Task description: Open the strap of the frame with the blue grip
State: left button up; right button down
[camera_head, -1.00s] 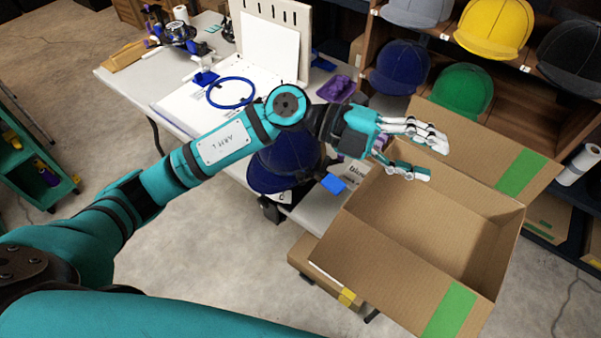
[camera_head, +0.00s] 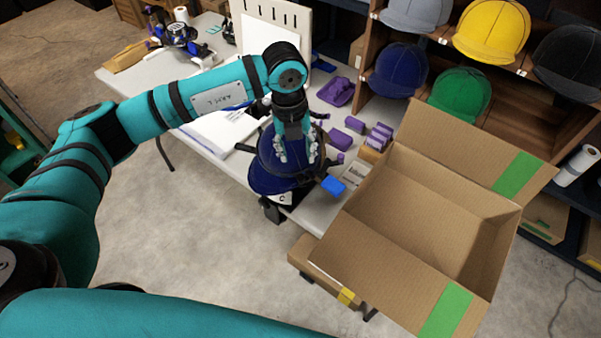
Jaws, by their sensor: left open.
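A navy cap (camera_head: 270,180) sits on a dark holder at the table's front edge. A bright blue grip (camera_head: 333,186) sticks out at its right side. The frame under the cap is mostly hidden, and I cannot make out its strap. My left gripper (camera_head: 296,158) points down in front of the cap's crown, with its pale fingers spread apart and nothing between them. The blue grip lies to the right of the fingers, apart from them. Whether the fingers touch the cap I cannot tell. My right gripper is not in view.
An open cardboard box (camera_head: 440,215) with green tape stands at the right. Several purple blocks (camera_head: 354,124) and a purple tray (camera_head: 336,91) lie on the white table (camera_head: 232,165). Shelved caps, including a yellow cap (camera_head: 491,30), are behind. A blue device (camera_head: 178,33) stands at the back left.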

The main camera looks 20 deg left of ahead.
aim_at(300, 176)
pick_arm(q)
jog(key=f, duration=0.3)
jog(key=f+p, duration=0.1)
jog(key=f, duration=0.2)
jog(key=d+f, duration=0.1)
jog(key=f, duration=0.3)
jog(key=shift+w+p, duration=0.15)
jog(key=shift+p, duration=0.15)
jog(key=shift+a, duration=0.1)
grip_shut()
